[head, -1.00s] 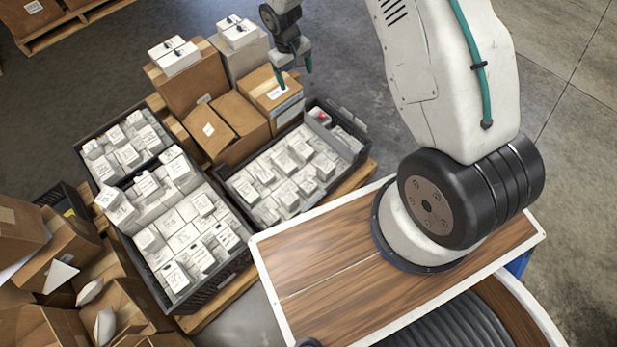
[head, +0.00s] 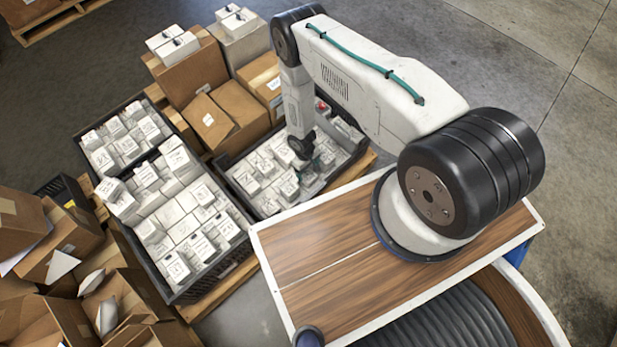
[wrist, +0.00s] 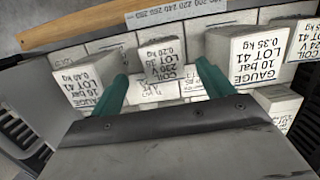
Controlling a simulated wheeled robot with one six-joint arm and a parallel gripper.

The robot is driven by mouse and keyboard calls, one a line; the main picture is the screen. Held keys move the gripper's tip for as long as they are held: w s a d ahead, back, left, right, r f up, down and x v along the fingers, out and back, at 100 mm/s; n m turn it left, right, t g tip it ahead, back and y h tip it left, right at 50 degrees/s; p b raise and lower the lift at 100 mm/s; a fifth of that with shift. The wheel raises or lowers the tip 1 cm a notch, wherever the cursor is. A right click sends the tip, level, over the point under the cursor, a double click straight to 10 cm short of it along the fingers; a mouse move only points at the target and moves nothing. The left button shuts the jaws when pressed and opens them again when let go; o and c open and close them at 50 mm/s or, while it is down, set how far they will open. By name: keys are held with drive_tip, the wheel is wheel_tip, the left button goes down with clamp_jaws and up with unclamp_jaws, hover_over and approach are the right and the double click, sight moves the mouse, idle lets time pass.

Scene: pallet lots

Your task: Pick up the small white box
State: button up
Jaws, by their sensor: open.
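Several small white boxes with black print fill the dark crates; which one the task means I cannot tell. My gripper (head: 308,165) is low over the right-hand crate (head: 228,160) in the head view. In the wrist view my gripper (wrist: 160,82) is open, its two teal fingers apart. A white box marked COIL (wrist: 162,58) shows between and beyond the fingertips. A box marked GAUGE LOT 41 (wrist: 245,55) stands right of the right finger, and another GAUGE box (wrist: 88,80) is beside the left finger. My gripper's body hides the near part of the crate.
Two more crates of white boxes (head: 185,232) stand to the left. Brown cartons (head: 230,118) stand behind the right-hand crate, with white boxes (head: 172,46) on top. Open cartons (head: 75,240) crowd the left. Concrete floor is free at the upper right.

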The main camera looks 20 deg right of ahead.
sight(308, 175)
drive_tip(key=f, duration=0.6)
drive_tip(key=shift+s+a+f, duration=0.1)
drive_tip(key=shift+s+f, duration=0.1)
drive_tip(key=shift+f, duration=0.05)
drive_tip(key=c, duration=1.2)
